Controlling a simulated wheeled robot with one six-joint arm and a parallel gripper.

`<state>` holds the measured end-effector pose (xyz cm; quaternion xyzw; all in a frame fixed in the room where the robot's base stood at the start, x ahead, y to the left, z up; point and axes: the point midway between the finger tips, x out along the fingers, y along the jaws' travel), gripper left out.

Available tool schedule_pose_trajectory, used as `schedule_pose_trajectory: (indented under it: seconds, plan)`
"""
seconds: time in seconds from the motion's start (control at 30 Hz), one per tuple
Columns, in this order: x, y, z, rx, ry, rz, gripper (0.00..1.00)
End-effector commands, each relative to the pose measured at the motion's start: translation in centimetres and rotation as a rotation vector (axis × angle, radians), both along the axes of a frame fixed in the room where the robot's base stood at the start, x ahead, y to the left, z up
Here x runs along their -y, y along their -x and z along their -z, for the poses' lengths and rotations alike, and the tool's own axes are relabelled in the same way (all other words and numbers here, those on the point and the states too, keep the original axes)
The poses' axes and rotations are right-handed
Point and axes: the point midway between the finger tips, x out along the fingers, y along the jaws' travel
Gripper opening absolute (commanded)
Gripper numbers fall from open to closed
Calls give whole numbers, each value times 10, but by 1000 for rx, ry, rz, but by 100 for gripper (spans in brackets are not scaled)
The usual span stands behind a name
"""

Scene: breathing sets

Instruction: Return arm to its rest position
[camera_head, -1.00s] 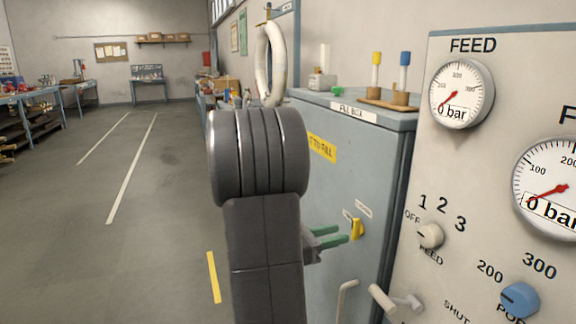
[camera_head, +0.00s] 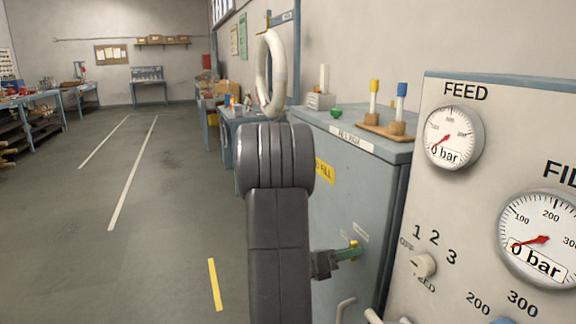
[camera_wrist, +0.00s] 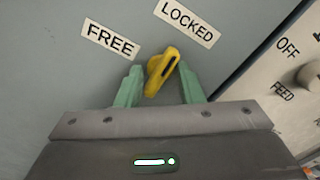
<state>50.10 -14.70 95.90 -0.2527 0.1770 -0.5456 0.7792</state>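My gripper (camera_wrist: 160,84) faces the blue-grey fill box (camera_head: 340,120). Its two green fingers are spread apart, one on each side of a yellow lever (camera_wrist: 162,72); gaps show between the fingers and the lever in the wrist view. The lever is tilted, its upper end leaning right, towards the LOCKED label (camera_wrist: 186,20); the FREE label (camera_wrist: 110,39) is to its left. In the head view my gripper (camera_head: 350,254) is at the box front, and the yellow lever (camera_head: 354,243) is partly hidden behind a finger. My arm stands in the middle of that view.
A panel with gauges (camera_head: 454,137) and knobs (camera_head: 423,265) stands close on the right. A small rack (camera_head: 380,128) with yellow-topped and blue-topped pieces is on the box. The floor (camera_head: 170,200) on the left is clear; workbenches (camera_head: 30,102) line the far left.

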Motion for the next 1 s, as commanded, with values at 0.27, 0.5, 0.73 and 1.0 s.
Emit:
schedule_pose_trajectory:
  seconds: [0.27, 0.5, 0.73, 1.0]
  plan:
    - [-22, 7, 0, -32, 12, -3, 34]
    - [-28, 10, 0, -31, 11, 0, 34]
    - [-28, 10, 0, -30, 11, 0, 34]
    - [-19, 20, 5, -36, -16, 22, 34]
